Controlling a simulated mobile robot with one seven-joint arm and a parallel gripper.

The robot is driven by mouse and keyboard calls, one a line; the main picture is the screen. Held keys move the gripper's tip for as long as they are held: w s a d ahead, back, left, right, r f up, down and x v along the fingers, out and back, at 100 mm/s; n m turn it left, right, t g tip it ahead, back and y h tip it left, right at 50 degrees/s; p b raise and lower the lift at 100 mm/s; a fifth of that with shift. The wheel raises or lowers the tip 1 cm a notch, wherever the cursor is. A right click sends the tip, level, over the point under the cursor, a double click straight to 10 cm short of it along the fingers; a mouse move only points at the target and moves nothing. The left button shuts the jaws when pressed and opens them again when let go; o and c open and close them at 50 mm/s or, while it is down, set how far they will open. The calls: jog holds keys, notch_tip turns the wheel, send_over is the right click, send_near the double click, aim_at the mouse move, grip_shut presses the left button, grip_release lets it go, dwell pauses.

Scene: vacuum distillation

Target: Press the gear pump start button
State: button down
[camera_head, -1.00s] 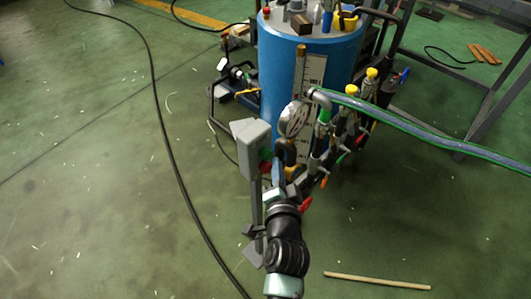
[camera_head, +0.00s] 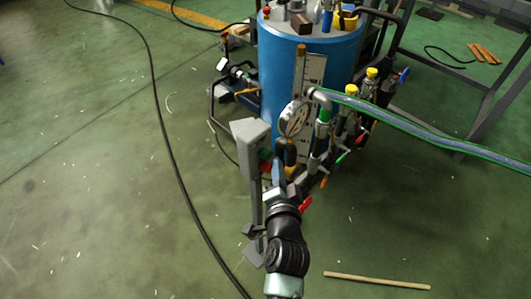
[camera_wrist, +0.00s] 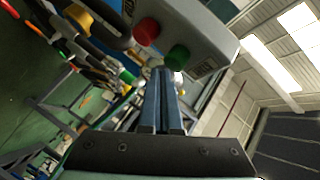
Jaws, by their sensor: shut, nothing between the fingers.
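A grey button box (camera_head: 250,137) stands on a post left of the pressure gauge. A green button (camera_head: 265,154) shows on its side with a bit of red beneath. In the wrist view the box (camera_wrist: 196,22) fills the top, tilted, with a red button (camera_wrist: 146,31) and a green button (camera_wrist: 178,57). Any label text is unreadable. My gripper (camera_wrist: 163,72) is shut and empty, its fingertips pointing toward the green button, close below and slightly left of it. I cannot tell if they touch. In the head view the gripper is close beside the box, partly hidden.
A blue tank (camera_head: 283,75) stands behind the box. The pressure gauge (camera_head: 293,119), several valves and a clear hose (camera_head: 420,124) crowd the right. A black cable (camera_head: 150,105) runs along the floor at left. The floor left of the cable is mostly clear.

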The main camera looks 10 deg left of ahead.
jog(key=shift+w, duration=0.1)
dwell(0.6)
jog(key=shift+w+a+p, duration=0.2)
jog(key=shift+a+p, duration=0.1)
jog(key=shift+a, duration=0.05)
jog(key=shift+w+a, duration=0.1)
jog(key=shift+a, duration=0.1)
dwell(0.4)
jog(key=shift+s+d, duration=0.4)
jog(key=shift+d, duration=0.15)
jog(key=shift+b, duration=0.3)
jog(key=s+d+b, duration=0.3)
jog(key=d, duration=0.2)
jog(key=shift+s, duration=0.25)
